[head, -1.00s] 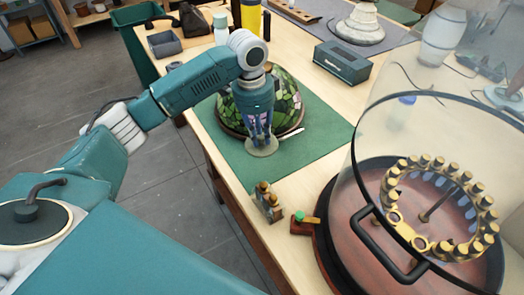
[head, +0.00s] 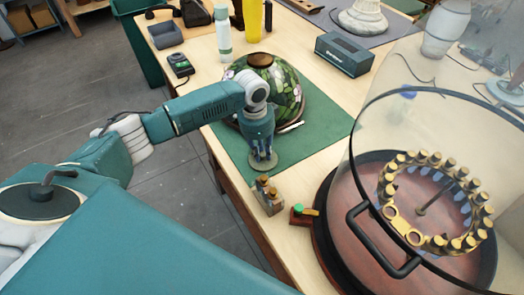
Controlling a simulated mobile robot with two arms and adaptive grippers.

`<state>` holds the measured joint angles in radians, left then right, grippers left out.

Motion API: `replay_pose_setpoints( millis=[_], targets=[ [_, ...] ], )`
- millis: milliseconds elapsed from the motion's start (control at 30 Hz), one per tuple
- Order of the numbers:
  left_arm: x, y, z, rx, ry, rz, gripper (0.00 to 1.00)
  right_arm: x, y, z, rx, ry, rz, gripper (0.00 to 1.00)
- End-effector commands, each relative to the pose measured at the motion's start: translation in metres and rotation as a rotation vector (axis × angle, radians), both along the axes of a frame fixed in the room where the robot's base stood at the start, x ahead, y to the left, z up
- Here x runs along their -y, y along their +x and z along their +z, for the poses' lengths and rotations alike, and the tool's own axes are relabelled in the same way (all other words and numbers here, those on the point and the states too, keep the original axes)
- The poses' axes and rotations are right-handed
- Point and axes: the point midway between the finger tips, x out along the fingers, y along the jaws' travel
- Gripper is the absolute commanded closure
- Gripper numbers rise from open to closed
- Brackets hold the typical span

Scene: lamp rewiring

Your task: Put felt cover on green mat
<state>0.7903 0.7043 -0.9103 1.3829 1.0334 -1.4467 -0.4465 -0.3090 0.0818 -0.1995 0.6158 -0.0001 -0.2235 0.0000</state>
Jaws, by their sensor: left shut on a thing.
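My left gripper (head: 262,150) points down over the near part of the green mat (head: 312,128). It is shut on a pale grey-green round disc (head: 262,164), which looks like the felt cover. The disc is low over the mat near its front corner; I cannot tell whether it touches the mat. The fingers hide part of the disc. Behind the gripper, a stained-glass lampshade (head: 287,92) sits on the mat, partly hidden by my arm. A thin white stick (head: 291,127) lies beside the shade. My right gripper is not in view.
Small brown-capped bottles (head: 268,198) stand just in front of the mat. A large glass dome (head: 440,125) over a ring of brass pieces (head: 435,205) fills the right. A dark box (head: 344,54) stands behind the mat. The mat's right part is clear.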

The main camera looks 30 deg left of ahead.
Motion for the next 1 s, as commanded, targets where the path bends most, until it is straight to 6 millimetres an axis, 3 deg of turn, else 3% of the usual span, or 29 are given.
replay_pose_setpoints(
  millis=[67, 100, 200, 567, 667, 1000],
  targets=[
    [0.000, 0.000, -0.001, 0.000, 0.000, 0.000, 1.00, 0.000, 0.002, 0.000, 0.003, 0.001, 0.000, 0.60],
    [0.000, 0.000, -0.002, 0.000, 0.000, 0.000, 0.77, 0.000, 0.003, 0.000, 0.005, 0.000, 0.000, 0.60],
    [0.000, 0.000, -0.001, 0.000, 0.000, 0.000, 0.62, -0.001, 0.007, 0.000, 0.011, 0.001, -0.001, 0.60],
    [-0.001, 0.001, 0.005, 0.003, 0.000, 0.001, 0.62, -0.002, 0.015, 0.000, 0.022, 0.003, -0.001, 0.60],
    [-0.002, 0.000, 0.017, 0.004, 0.000, 0.001, 0.62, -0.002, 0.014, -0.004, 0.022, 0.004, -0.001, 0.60],
    [-0.007, -0.005, 0.088, 0.004, -0.001, 0.000, 0.62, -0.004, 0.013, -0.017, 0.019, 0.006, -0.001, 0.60]
  ],
)
